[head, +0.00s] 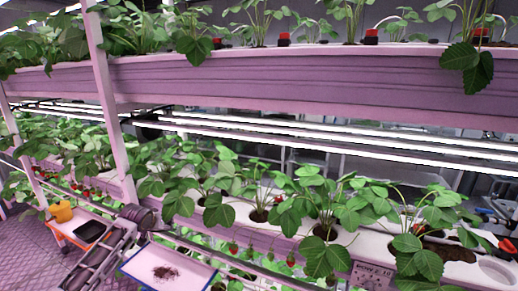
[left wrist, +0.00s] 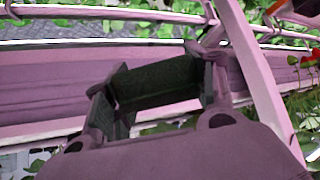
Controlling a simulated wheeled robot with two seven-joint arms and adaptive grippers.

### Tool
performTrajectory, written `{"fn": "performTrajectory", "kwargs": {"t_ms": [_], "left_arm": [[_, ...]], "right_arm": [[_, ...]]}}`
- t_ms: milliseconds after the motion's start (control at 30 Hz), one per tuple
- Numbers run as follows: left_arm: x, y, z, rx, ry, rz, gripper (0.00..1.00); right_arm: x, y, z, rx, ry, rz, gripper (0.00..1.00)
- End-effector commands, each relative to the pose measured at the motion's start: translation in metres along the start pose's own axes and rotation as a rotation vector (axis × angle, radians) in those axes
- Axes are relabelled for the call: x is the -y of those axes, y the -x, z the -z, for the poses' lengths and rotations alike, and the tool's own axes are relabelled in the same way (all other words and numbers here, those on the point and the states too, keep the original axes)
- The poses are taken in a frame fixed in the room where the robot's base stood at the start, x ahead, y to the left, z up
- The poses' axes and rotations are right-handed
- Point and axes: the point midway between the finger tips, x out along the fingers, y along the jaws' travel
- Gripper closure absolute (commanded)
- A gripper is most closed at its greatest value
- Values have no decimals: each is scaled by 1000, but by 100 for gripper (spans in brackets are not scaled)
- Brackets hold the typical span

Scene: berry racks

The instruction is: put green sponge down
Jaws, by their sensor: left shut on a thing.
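The green sponge (left wrist: 160,82) is a dark green block in the left wrist view. My left gripper (left wrist: 154,92) is shut on it, with one finger at each end of the block. The sponge is held in front of a purple grow gutter (left wrist: 48,88), and I see nothing directly under it. I cannot make out the sponge in the head view. My right gripper is not in view.
In the head view, a white tray (head: 138,266) with blue edging holds a dark pile of soil (head: 166,272). A yellow container (head: 61,211) and a black tray (head: 90,230) stand at left. Planted gutters (head: 300,85) and a pink post (head: 108,95) bound the space.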

Motion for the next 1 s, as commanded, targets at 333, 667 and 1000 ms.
{"fn": "performTrajectory", "kwargs": {"t_ms": [333, 667, 1000], "left_arm": [[-49, 76, 41, -3, 21, 18, 82], [-88, 127, 27, 0, 4, 2, 82], [-123, 166, -15, 2, -39, -39, 82]], "right_arm": [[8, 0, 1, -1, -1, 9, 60], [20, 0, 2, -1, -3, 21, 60], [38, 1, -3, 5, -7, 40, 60]]}}
